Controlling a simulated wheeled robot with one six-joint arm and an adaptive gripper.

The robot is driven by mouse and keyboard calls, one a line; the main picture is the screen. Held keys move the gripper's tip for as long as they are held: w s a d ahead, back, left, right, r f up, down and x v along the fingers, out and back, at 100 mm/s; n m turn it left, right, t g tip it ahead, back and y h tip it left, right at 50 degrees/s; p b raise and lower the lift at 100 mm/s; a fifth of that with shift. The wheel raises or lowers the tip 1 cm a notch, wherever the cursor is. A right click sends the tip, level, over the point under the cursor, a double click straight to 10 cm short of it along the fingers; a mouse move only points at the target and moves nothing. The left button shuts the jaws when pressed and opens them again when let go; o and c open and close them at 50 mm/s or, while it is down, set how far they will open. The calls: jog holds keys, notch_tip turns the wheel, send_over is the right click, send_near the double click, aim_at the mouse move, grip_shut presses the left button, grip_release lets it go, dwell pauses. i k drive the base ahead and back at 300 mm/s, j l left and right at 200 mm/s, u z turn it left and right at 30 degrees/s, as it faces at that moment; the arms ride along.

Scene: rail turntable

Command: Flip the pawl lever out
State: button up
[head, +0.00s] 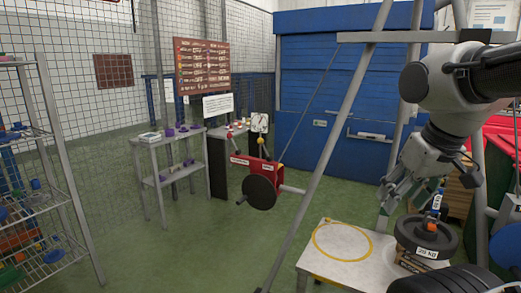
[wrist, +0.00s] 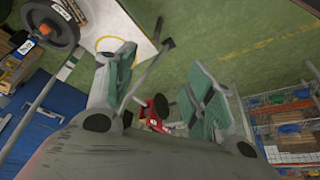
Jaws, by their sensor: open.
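A red winch-like unit (head: 254,169) with a black round wheel (head: 260,192) sits by the leg of the metal frame, near the middle of the head view. A small red unit (wrist: 148,112) also shows between my fingers in the wrist view, some distance beyond them. The pawl lever is too small to tell apart on it. My gripper (head: 403,190) is at the right of the head view, above a black weight, and well apart from the red unit. In the wrist view its two green-padded fingers (wrist: 160,62) are spread with nothing between them.
A slanted frame leg (head: 330,140) stands between my gripper and the red unit. Shelves (head: 30,170) stand at left. Green floor is clear in the middle.

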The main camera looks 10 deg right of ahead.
aim_at(260, 141)
jog(key=i+l+u, duration=0.1)
jog(key=i, duration=0.5)
jog(key=i+l+u, duration=0.1)
jog(key=i+l, duration=0.15)
jog(key=i, duration=0.3)
